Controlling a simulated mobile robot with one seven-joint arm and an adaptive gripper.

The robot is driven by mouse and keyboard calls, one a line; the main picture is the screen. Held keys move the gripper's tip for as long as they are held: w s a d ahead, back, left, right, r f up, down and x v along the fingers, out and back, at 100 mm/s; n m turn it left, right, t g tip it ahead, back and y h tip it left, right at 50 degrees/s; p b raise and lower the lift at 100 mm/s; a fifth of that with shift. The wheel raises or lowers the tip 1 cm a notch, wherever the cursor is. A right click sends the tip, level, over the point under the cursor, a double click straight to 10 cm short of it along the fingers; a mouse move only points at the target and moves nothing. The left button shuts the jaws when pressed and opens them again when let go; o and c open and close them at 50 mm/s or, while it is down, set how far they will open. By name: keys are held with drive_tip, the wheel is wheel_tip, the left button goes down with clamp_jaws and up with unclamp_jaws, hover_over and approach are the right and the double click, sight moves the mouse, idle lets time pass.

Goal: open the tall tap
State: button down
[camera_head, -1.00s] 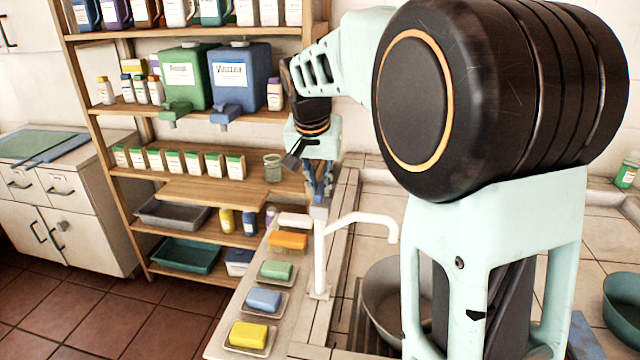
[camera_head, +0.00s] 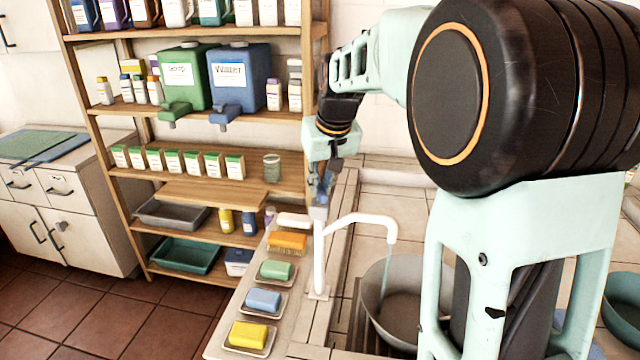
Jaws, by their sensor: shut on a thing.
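The tall white tap (camera_head: 319,262) stands on the tiled edge of the basin, its spout arching to the right. A thin stream of water (camera_head: 386,270) falls from the spout into a grey round bowl (camera_head: 402,312) in the sink. My gripper (camera_head: 319,203) points down at the top of the tap's post and is shut on the tap's handle there. The handle itself is mostly hidden by the fingers. My arm covers much of the right side of the view.
Several soap bars on dishes, among them a yellow one (camera_head: 249,334), line the ledge left of the tap. A wooden shelf (camera_head: 212,193) with bottles and jugs stands behind. A green bowl (camera_head: 624,304) sits at the right edge.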

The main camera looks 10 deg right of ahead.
drive_tip(key=n, duration=0.2)
drive_tip(key=n+y, duration=0.1)
drive_tip(key=n, duration=0.1)
drive_tip(key=n+g+y, duration=0.1)
drive_tip(key=n, duration=0.1)
drive_tip(key=shift+w+d+n, duration=0.1)
drive_tip(key=shift+d+n, duration=0.15)
drive_tip(key=shift+n, duration=0.05)
drive_tip(key=n+g, duration=0.1)
drive_tip(key=n, duration=0.1)
drive_tip(key=n+y+p, duration=0.1)
drive_tip(key=n, duration=0.2)
drive_tip(key=shift+w+g+p, duration=0.1)
drive_tip(key=shift+g+p, duration=0.2)
drive_tip(key=shift+g, duration=0.1)
drive_tip(key=shift+n+y, duration=0.3)
drive_tip(key=c, duration=1.9)
unclamp_jaws()
drive_tip(key=shift+c, duration=0.2)
drive_tip(key=v, duration=1.2)
